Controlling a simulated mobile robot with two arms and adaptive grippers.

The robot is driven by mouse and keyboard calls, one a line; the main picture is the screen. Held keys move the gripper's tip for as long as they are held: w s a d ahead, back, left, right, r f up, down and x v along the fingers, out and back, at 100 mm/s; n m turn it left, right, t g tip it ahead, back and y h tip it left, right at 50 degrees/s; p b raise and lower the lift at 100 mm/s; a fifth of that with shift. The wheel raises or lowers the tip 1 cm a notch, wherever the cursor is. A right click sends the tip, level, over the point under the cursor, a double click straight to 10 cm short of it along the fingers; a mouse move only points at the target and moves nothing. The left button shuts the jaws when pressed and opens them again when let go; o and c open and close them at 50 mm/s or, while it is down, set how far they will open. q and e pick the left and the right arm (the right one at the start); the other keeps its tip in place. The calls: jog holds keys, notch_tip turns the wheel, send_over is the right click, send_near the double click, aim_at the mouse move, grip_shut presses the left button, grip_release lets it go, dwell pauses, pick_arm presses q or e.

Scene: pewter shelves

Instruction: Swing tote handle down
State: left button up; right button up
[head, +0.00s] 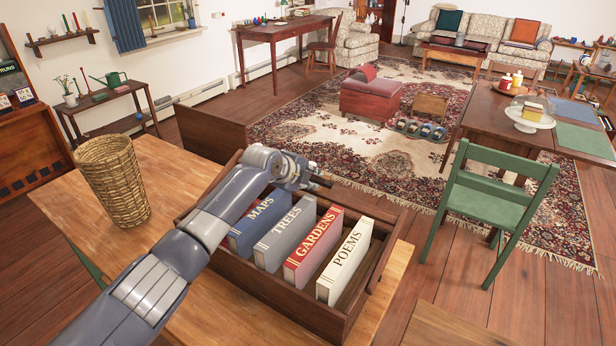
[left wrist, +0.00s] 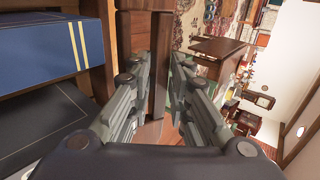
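The wooden tote (head: 288,313) stands on the light wood table and holds four-sided upright books in a row. Its handle (head: 398,232) is a dark wooden frame, leaning toward the tote's far side; its bar passes under my left gripper. My left gripper (head: 322,183) is at this bar, beyond the books. In the left wrist view the handle bar (left wrist: 160,85) runs between the two fingers of my left gripper (left wrist: 160,62). The fingers are apart and close to the bar on both sides; I cannot tell whether they touch it. My right gripper is out of view.
The books MAPS (head: 258,222), TREES (head: 286,234), GARDENS (head: 313,246) and POEMS (head: 345,262) stand close to the handle. A wicker basket (head: 112,180) stands left on the table (head: 165,160). A green chair (head: 490,200) is to the right, past open floor.

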pick_arm(q)
jog(key=shift+s+d+f, duration=0.2)
jog(key=shift+s+f, duration=0.1)
jog(key=shift+f, duration=0.1)
jog(key=shift+s+a+r, duration=0.35)
jog(key=shift+s+r, duration=0.1)
jog(key=v, duration=1)
jog(key=shift+a+r, duration=0.3)
jog(key=shift+a, duration=0.15)
jog(key=p+v, duration=1)
jog(key=v, duration=0.2)
jog(key=shift+s+a+p, duration=0.15)
jog(key=shift+s+p, duration=0.25)
